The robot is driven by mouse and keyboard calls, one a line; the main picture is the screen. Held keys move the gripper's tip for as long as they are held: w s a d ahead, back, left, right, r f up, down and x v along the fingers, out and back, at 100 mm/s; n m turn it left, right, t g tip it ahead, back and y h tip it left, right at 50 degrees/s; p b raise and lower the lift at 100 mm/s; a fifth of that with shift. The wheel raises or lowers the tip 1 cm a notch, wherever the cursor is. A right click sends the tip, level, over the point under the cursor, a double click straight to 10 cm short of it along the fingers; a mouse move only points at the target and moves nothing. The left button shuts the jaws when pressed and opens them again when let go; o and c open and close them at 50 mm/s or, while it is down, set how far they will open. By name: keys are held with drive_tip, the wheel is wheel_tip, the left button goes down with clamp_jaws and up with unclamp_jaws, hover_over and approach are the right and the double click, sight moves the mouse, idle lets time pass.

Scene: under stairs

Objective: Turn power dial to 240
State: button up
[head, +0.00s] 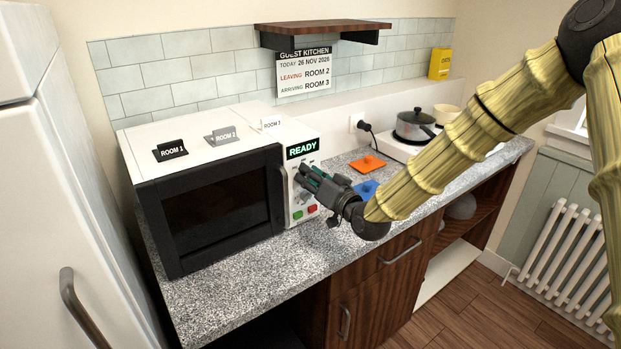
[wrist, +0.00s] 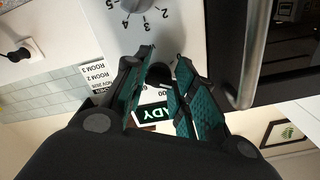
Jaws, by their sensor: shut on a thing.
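The microwave (head: 215,205) stands on the counter at left, door shut, with a white control panel at its right side. Its display (head: 302,149) reads READY. My gripper (head: 308,177) reaches the panel below the display. In the wrist view, which is upside down, my gripper (wrist: 164,66) is shut on a dark round knob, the power dial (wrist: 158,73). Figures ending in 00 show beside it, mostly hidden by the fingers. The pointer and the value it marks are hidden. A second dial's scale (wrist: 140,8) with 2 to 5 shows at the top edge.
The microwave's door handle (wrist: 257,50) runs close beside my gripper. Orange (head: 368,164) and blue (head: 366,189) pads lie on the counter to the right. A pot (head: 416,125) stands on the hob further right.

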drive_tip(key=o, duration=1)
drive_tip(key=v, duration=1.2)
drive_tip(key=shift+f, duration=0.1)
